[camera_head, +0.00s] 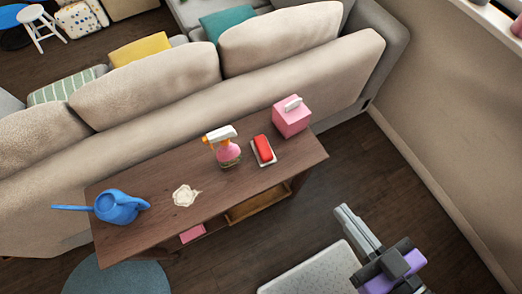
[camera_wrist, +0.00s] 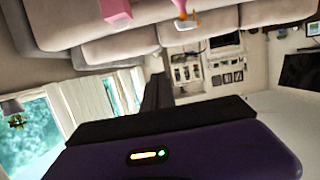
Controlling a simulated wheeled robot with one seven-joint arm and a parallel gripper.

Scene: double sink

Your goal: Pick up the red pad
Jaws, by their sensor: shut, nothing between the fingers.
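The red pad (camera_head: 264,146) lies on a small white dish (camera_head: 271,160) on the wooden console table (camera_head: 165,221), between a spray bottle and a pink tissue box. My gripper (camera_head: 343,210) is at the lower right in the head view, off the table's right end and apart from the pad. Its fingers are together with nothing between them. In the wrist view the dark fingers (camera_wrist: 156,92) point into the room. I cannot make out the red pad in that view.
A crumpled pale cloth (camera_head: 185,195) and blue watering can (camera_head: 118,207) stand further left. A beige sofa (camera_head: 150,130) backs the table. A wall (camera_head: 455,130) is right.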

